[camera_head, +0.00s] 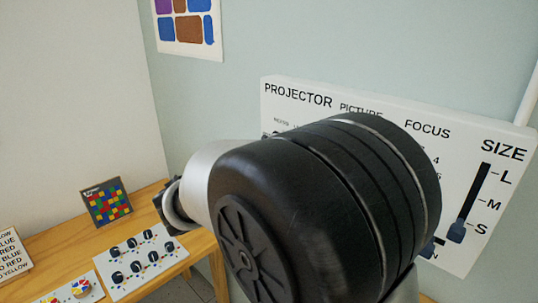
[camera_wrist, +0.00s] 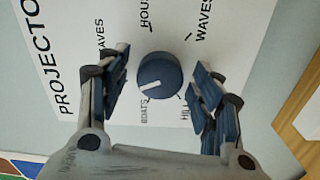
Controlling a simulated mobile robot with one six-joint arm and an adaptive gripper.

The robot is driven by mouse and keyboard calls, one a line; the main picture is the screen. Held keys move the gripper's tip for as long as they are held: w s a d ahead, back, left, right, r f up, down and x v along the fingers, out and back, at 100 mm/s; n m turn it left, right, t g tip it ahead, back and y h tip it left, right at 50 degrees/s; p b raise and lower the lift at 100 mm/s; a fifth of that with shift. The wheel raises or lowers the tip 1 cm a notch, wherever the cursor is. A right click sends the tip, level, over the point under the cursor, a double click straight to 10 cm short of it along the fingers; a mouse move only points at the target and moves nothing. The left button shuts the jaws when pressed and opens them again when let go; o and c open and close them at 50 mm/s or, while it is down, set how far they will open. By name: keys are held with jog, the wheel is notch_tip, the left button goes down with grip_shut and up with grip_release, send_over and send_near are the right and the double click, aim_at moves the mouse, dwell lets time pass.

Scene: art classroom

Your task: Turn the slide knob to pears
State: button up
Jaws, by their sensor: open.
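The slide knob (camera_wrist: 160,76) is a round dark blue knob on the white projector panel (camera_wrist: 70,30). Its white pointer line slants toward the lower left in the wrist view, near the label BOATS. Labels around it include HOUSE, WAVES and HILLS, some cut off or hidden by my fingers; I see no pears label. My gripper (camera_wrist: 160,62) is open, with one finger on each side of the knob and gaps showing between them. In the head view the panel (camera_head: 285,112) is at the right, and my arm covers the knob and gripper.
A size slider (camera_head: 457,231) sits near S on the panel's right side. A wooden table (camera_head: 62,235) at the left holds a board of several black knobs (camera_head: 138,262) and a coloured grid picture (camera_head: 106,203). A paint chart (camera_head: 188,30) hangs on the wall.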

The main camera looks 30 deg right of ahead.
jog(key=v, duration=1.2)
jog(key=s+d+f+m+g+y, duration=0.1)
jog(key=s+d+f+g+y, duration=0.25)
jog(key=s, duration=0.45)
jog(key=s+d+f+g+y, duration=0.2)
jog(key=s+d+f+y, duration=0.25)
jog(key=s, duration=0.25)
jog(key=s+a+f+t+y, duration=0.2)
jog(key=s+a+f+y, duration=0.1)
jog(key=a+y, duration=0.1)
jog(key=s+a+f+m+t+y, duration=0.1)
jog(key=s+a+f+t+y, duration=0.1)
jog(key=s+a+y, duration=0.2)
jog(key=shift+a+f+y, duration=0.35)
jog(key=shift+a+y, duration=0.15)
jog(key=shift+a, duration=1.2)
